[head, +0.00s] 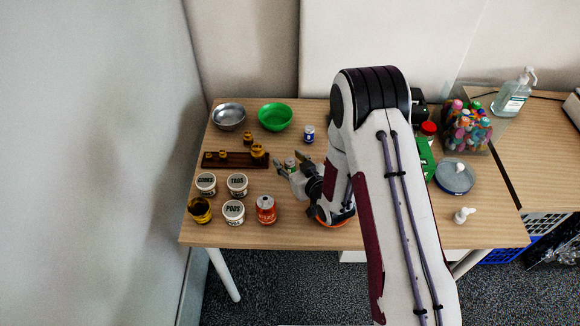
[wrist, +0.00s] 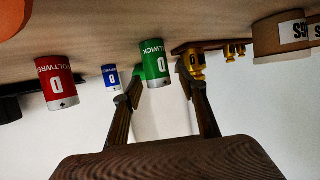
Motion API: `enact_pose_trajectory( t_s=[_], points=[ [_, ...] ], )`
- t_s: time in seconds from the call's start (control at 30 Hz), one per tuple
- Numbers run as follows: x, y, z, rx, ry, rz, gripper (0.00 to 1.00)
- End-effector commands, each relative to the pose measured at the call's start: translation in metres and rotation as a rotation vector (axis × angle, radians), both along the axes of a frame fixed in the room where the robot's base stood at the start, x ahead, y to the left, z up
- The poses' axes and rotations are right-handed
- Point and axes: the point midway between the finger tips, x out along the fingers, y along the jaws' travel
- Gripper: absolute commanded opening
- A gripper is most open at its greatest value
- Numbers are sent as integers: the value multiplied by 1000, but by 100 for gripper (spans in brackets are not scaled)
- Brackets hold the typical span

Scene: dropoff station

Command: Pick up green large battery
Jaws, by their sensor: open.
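The green large battery (wrist: 155,62), marked D, stands on the table in the wrist view, which shows the scene upside down. My gripper (wrist: 162,88) is open, with one finger on each side of the battery in that view. The fingers look apart from it, and I cannot tell how deep it sits between them. In the head view my gripper (head: 290,161) is low over the table, with the green battery (head: 290,165) partly visible between the fingertips.
A blue battery (head: 308,133) stands behind my gripper; a red battery (wrist: 57,82) shows in the wrist view. A wooden weight rack (head: 233,160) is to the left. White jars (head: 237,184) and an orange can (head: 266,210) stand front left. Bowls (head: 275,116) are at the back.

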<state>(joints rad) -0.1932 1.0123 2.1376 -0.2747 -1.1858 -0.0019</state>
Motion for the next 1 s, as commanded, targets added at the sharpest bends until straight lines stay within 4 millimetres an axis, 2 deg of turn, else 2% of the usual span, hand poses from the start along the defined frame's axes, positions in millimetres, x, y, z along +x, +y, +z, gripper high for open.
enact_pose_trajectory(
  t_s=[0.13, 0.2, 0.3, 0.73, 1.0],
  points=[
    [0, 0, 0, 0, 0, 0, 39],
    [0, 0, 0, 0, 0, 0, 21],
    [0, 0, 0, 0, 0, 0, 0],
    [0, 0, 2, 0, -1, 0, 0],
    [0, 0, 16, 1, -3, 0, 0]
  ],
)
